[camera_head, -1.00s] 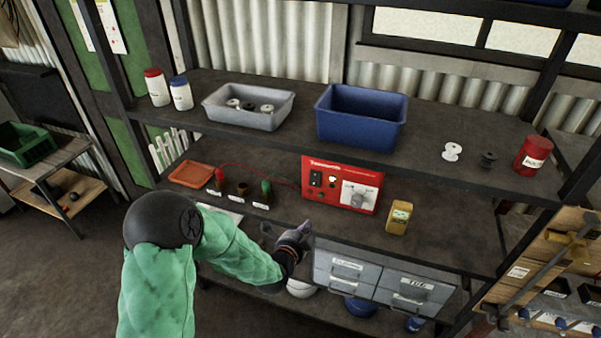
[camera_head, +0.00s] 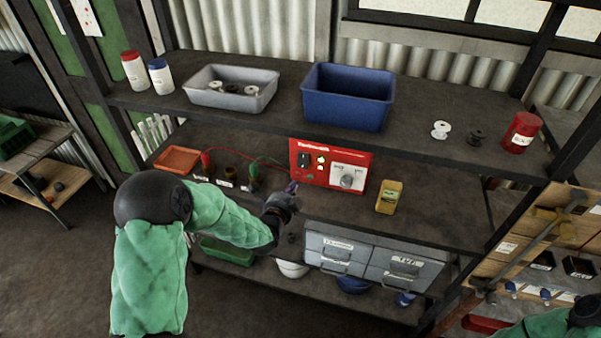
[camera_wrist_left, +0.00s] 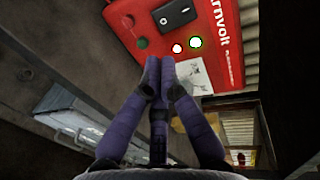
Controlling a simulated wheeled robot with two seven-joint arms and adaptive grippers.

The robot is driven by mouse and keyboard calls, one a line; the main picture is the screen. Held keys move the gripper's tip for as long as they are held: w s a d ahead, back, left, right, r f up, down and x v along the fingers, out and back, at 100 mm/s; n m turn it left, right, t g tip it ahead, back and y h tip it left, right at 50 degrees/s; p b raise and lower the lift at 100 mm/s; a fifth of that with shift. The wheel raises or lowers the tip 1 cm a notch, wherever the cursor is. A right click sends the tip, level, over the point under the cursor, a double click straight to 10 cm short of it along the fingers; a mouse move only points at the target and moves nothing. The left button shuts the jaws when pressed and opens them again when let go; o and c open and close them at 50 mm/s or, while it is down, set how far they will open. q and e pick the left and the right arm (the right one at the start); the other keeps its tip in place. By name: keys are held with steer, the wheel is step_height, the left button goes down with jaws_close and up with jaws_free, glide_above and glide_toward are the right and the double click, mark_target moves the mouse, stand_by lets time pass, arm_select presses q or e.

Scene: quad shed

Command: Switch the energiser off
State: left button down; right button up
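The energiser, a red box (camera_head: 328,177), stands on the middle shelf with a dial on a white panel at its right. Its black rocker switch (camera_head: 304,160) is on the left of its front and also shows in the left wrist view (camera_wrist_left: 174,13). I cannot tell which way the rocker is pressed. Two bright round lights (camera_wrist_left: 186,45) sit beside it. My left gripper (camera_head: 292,187) is in front of and below the box's left part. In the left wrist view its fingertips (camera_wrist_left: 158,77) are together and empty, apart from the switch. My right gripper is out of view.
A yellow device (camera_head: 389,197) stands right of the energiser. Red and green leads run left to several posts near an orange tray (camera_head: 177,159). Grey drawers (camera_head: 370,262) hang below. The upper shelf's edge (camera_head: 400,155) overhangs the box, carrying a blue bin (camera_head: 345,105).

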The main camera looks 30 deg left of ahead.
mark_target(303, 167)
arm_select(q)
steer(key=b+x, duration=0.1)
steer(key=x, duration=0.9)
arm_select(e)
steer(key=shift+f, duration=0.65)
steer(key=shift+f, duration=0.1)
